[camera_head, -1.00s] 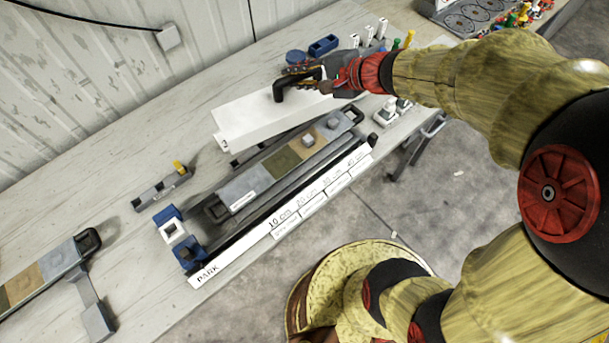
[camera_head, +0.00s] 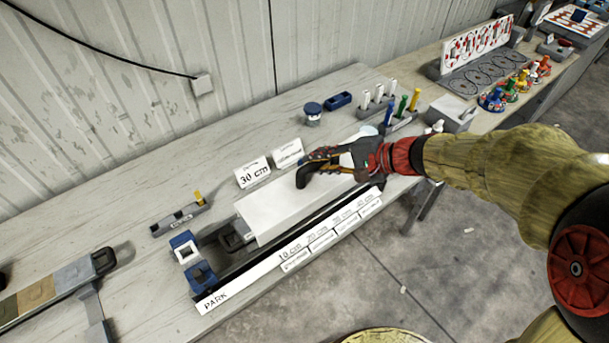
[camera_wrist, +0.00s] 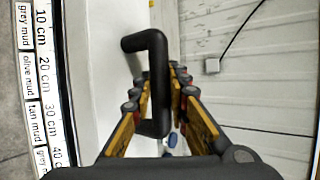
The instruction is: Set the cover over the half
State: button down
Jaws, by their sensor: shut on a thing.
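The cover (camera_head: 275,210) is a long white box-like lid with a black handle, which shows large in the wrist view (camera_wrist: 146,42). My gripper (camera_head: 318,168) is shut on this handle. The cover is over the core half, lined up along the label rail (camera_head: 245,287). It hides the core sections; only the dark end (camera_head: 236,240) of the half shows past the cover's left end. I cannot tell whether the cover rests on the half or hangs just above it.
Blue and white blocks (camera_head: 201,275) stand at the rail's left end. Two cards (camera_head: 253,172) stand behind the cover. Another core half (camera_head: 50,287) lies at the left. Coloured markers (camera_head: 402,105) stand at the right. The bench between wall and cover is mostly clear.

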jog(key=w+a+f+b, duration=0.2)
jog(key=w+f, duration=0.4)
jog(key=f, duration=0.3)
jog(key=shift+a+f+b, duration=0.35)
jog(key=shift+a, duration=0.35)
jog(key=shift+f+b, duration=0.35)
jog(key=shift+b, duration=0.1)
jog(key=shift+f+b, duration=0.3)
jog(key=shift+b, duration=0.1)
jog(key=c, duration=1.7)
grip_release()
jog(key=shift+r, duration=0.1)
